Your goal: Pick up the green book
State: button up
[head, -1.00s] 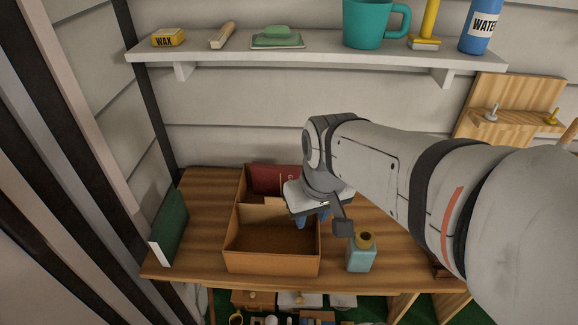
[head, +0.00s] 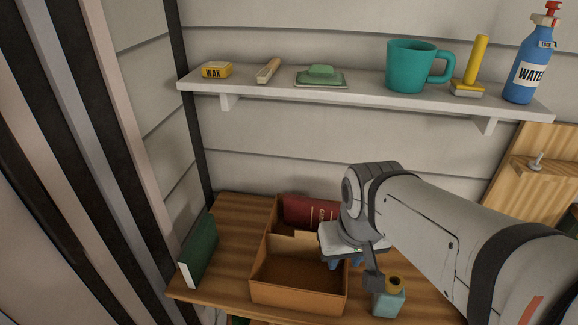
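The green book (head: 200,246) stands upright at the left end of the wooden bench, its pale page edge facing the front. My gripper (head: 345,264) is over the right side of the cardboard box (head: 298,297), to the right of the green book and well apart from it. Only small blue parts of its fingers show below the wrist, so I cannot tell whether it is open or shut. A red book (head: 308,211) sits in the back part of the box, partly hidden by my arm.
A light blue bottle (head: 388,303) stands right of the box. Dark posts stand left of the bench. Bare wood lies between book and box.

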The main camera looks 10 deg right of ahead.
aim_at(193, 263)
jog(key=u, duration=0.05)
jog(key=k, duration=1.3)
jog(key=u, duration=0.45)
jog(key=i, duration=0.7)
jog(key=u, duration=0.45)
jog(key=i, duration=1)
jog(key=z, duration=0.35)
